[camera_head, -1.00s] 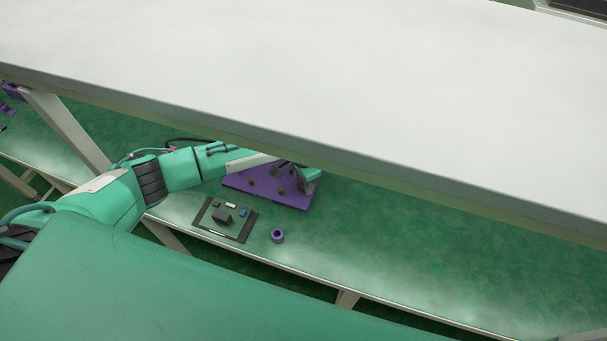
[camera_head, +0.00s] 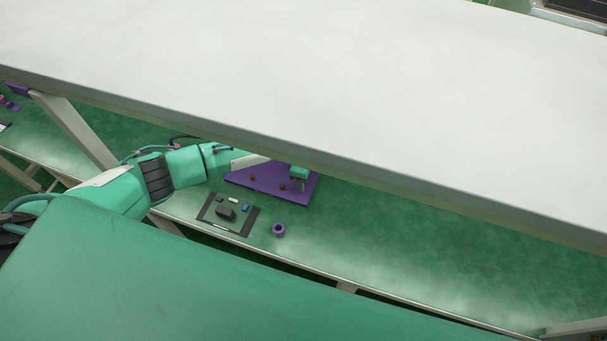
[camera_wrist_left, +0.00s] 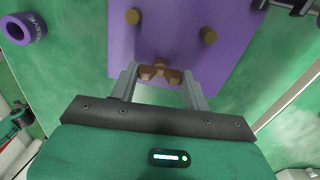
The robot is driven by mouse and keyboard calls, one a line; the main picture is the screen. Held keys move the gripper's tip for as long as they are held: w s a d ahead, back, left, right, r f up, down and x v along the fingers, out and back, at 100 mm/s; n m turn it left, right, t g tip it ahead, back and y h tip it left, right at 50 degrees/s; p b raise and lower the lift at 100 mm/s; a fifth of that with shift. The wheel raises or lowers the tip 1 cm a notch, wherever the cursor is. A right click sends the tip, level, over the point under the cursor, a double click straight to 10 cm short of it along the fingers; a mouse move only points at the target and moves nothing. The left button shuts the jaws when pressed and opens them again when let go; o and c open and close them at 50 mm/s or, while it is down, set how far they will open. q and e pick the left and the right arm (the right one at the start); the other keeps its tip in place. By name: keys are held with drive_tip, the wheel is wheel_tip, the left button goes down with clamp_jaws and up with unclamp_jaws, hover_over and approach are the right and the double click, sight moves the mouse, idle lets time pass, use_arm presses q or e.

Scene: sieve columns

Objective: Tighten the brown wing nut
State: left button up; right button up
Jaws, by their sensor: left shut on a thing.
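The brown wing nut (camera_wrist_left: 160,72) is at the near edge of the purple plate (camera_wrist_left: 175,45) in the left wrist view. My left gripper (camera_wrist_left: 160,75) has one finger on each side of it and is shut on it. In the head view the left gripper (camera_head: 299,184) reaches down at the right part of the purple plate (camera_head: 265,184), and the wing nut cannot be made out there. Two brown round posts, one of them on the left (camera_wrist_left: 132,16), stand on the plate beyond the nut. My right gripper is not in view.
A purple ring (camera_head: 278,230) lies on the green bench (camera_head: 400,235), beside a dark tray (camera_head: 210,207) with small parts. A large white tabletop (camera_head: 330,80) overhangs the bench and hides its far side. The bench to the right is clear.

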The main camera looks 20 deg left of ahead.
use_arm(q)
drive_tip(key=shift+w+r+m, duration=0.1)
drive_tip(key=shift+m, duration=0.2)
idle(0.4)
drive_tip(key=o, duration=1)
drive_tip(key=shift+r, duration=0.2)
wheel_tip(320, 180, up, 13)
drive_tip(key=b, duration=0.2)
drive_tip(key=shift+r, duration=0.2)
